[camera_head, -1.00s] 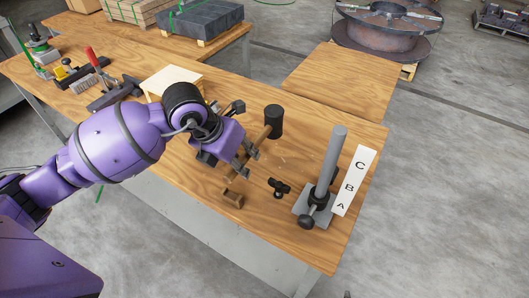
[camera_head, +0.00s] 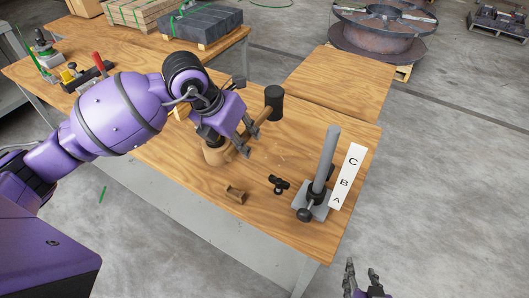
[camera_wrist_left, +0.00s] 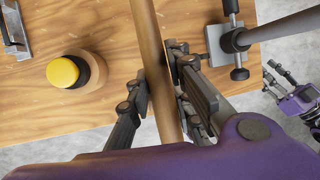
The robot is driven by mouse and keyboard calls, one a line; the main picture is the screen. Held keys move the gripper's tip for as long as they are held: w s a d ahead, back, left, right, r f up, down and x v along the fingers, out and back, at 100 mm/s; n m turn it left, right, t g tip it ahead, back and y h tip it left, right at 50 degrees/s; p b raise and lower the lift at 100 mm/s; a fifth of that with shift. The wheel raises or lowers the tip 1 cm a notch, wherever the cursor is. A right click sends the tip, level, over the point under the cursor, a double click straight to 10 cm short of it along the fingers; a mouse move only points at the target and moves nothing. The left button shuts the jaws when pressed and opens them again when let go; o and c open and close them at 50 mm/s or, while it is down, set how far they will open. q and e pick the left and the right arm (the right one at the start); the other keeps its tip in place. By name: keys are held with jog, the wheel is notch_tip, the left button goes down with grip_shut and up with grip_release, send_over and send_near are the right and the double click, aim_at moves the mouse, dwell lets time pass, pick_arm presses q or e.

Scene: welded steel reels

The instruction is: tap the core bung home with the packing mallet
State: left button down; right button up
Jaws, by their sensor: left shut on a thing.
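The packing mallet has a black head (camera_head: 274,98) and a wooden handle (camera_wrist_left: 152,58). My left gripper (camera_head: 246,136) is shut around the handle and holds the mallet above the table; its fingers also show in the left wrist view (camera_wrist_left: 160,92). The yellow bung (camera_wrist_left: 63,72) sits in the top of a tan round core (camera_wrist_left: 92,72), left of the handle in the left wrist view. In the head view the core (camera_head: 213,155) is partly hidden below my left gripper, and the bung is hidden. My right gripper (camera_head: 362,282) is open and empty, beyond the table's front edge.
A grey post stand (camera_head: 325,165) with a white C-B-A label strip (camera_head: 348,176) stands at the table's right. A black fitting (camera_head: 279,184) and a small wooden block (camera_head: 235,195) lie nearby. The extension tabletop (camera_head: 340,85) is clear.

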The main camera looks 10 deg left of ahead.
pick_arm(q)
notch_tip(320, 180, up, 2)
jog(key=shift+w, duration=0.1)
jog(key=shift+r, duration=1.35)
pick_arm(e)
jog(key=shift+w+r, duration=0.25)
jog(key=shift+r, duration=0.15)
